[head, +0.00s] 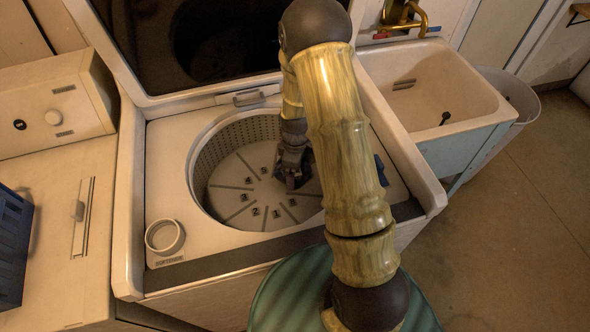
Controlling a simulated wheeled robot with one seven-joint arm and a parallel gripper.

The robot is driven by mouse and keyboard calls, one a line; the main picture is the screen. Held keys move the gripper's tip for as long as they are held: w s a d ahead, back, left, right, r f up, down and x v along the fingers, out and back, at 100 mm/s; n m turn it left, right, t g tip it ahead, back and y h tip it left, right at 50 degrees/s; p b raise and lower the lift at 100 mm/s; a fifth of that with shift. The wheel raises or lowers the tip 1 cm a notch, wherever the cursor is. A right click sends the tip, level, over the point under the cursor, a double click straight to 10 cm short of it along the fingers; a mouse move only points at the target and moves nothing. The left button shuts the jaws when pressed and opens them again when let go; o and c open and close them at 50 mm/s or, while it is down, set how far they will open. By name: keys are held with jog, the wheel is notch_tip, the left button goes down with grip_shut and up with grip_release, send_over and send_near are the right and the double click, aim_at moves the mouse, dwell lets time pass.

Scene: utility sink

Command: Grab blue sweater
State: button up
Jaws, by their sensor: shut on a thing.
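My gripper (290,179) is dark grey and reaches down into the open drum of a top-loading washing machine. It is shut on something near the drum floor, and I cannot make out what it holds. A small dark blue patch (381,170) shows just right of my arm, on the right side of the washer top. My arm hides the rest of it, so I cannot tell whether it is the blue sweater. No other part of a sweater is recognisable. The drum (236,186) has a perforated wall and a pale numbered floor.
The washer's lid (215,45) stands open behind the drum. A softener cup (165,237) is at the front left. A blue basket (12,245) sits at the far left. A utility sink (430,90) and a pale bin (520,100) stand to the right, with open floor beyond.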

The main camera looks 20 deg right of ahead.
notch_tip(320, 180, up, 8)
jog(key=shift+w+f, duration=0.1)
dwell(0.6)
